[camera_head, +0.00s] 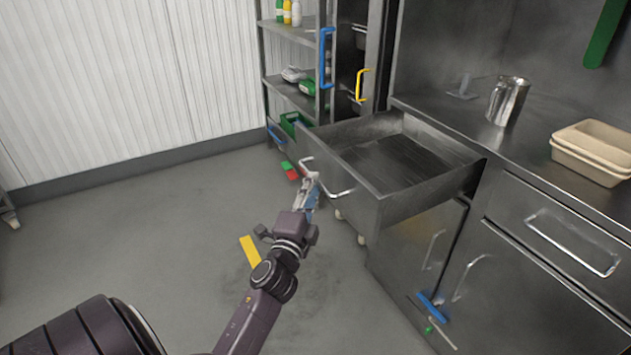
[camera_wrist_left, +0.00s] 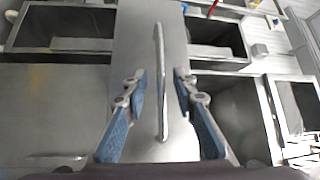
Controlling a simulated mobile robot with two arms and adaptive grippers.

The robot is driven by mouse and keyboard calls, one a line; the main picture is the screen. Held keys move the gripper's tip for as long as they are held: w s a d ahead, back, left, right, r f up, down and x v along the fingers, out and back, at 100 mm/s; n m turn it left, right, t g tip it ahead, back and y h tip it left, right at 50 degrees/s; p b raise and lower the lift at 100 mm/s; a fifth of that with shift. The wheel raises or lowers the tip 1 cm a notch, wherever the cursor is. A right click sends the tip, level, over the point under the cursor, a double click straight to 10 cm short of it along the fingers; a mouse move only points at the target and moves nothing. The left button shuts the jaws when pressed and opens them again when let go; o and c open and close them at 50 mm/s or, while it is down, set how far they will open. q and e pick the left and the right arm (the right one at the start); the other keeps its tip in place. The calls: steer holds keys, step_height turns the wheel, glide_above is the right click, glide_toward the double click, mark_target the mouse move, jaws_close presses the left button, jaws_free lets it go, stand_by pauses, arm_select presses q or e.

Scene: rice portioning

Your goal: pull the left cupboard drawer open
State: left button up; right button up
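The left cupboard drawer (camera_head: 398,160) is a steel drawer under the worktop. It stands pulled far out, with its empty inside showing in the head view. Its bar handle (camera_head: 340,193) is on the front panel and also shows in the left wrist view (camera_wrist_left: 160,55). My left gripper (camera_head: 308,182) is in front of the drawer front, close to the handle. In the left wrist view its blue-padded fingers (camera_wrist_left: 160,80) are open, one on each side of the handle, with gaps between. My right gripper is not in view.
A closed drawer (camera_head: 572,243) is to the right. The worktop holds a metal jug (camera_head: 507,101) and beige containers (camera_head: 592,150). A shelf rack (camera_head: 290,85) stands behind the open drawer. The floor at the left is mostly clear, with a yellow strip (camera_head: 250,251) near my arm.

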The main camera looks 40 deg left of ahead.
arm_select(q)
steer(key=v, duration=0.9)
